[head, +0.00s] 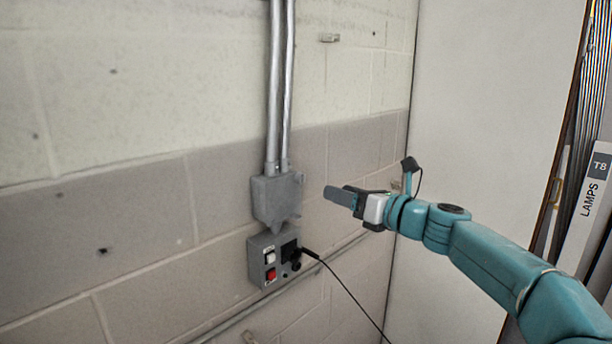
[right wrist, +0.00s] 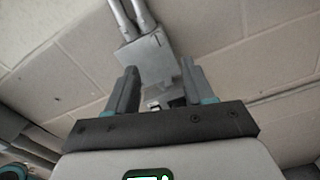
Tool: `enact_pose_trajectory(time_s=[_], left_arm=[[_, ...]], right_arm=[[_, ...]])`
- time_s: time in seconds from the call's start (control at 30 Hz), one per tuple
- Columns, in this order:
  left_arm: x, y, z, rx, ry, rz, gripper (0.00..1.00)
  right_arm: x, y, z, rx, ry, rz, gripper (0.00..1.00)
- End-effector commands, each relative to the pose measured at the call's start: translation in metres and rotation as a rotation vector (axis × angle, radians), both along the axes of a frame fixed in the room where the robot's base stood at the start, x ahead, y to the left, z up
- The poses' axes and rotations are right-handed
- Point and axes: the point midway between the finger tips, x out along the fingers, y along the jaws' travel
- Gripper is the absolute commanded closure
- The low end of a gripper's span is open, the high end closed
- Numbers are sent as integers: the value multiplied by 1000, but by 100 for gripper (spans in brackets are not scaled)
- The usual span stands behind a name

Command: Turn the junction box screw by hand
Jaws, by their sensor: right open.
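The grey junction box (head: 277,198) is fixed to the block wall at the foot of two metal conduits. In the right wrist view the junction box (right wrist: 148,52) shows beyond and between my fingertips. I cannot make out its screw clearly in either view. My right gripper (head: 340,196) is to the right of the box in the head view, apart from it. In the right wrist view its two fingers (right wrist: 159,67) stand apart with nothing held between them. My left gripper is not in view.
The conduits (head: 281,80) run up the wall. A box labelled LAMPS (head: 592,205) stands at the right. The wall to the left is clear.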

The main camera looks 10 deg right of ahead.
Motion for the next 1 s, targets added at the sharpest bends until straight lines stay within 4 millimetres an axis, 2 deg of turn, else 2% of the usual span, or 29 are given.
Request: enact_pose_trajectory(time_s=[0.03, 0.2, 0.4, 0.6, 0.9, 0.97, 1.0], left_arm=[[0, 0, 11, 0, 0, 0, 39], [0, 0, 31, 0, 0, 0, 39], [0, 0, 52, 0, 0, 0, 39], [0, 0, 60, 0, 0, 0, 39], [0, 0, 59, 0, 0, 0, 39], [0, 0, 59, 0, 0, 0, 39], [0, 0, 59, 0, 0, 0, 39]], right_arm=[[11, 9, 5, 0, 1, 4, 48], [46, 32, 5, 0, 2, 3, 48], [76, 51, 5, 0, 0, 2, 48], [89, 60, 2, 0, 0, 1, 48], [91, 61, 0, 0, 0, 1, 48], [90, 60, 0, 0, 0, 1, 67], [90, 60, 0, 0, 0, 1, 80]])
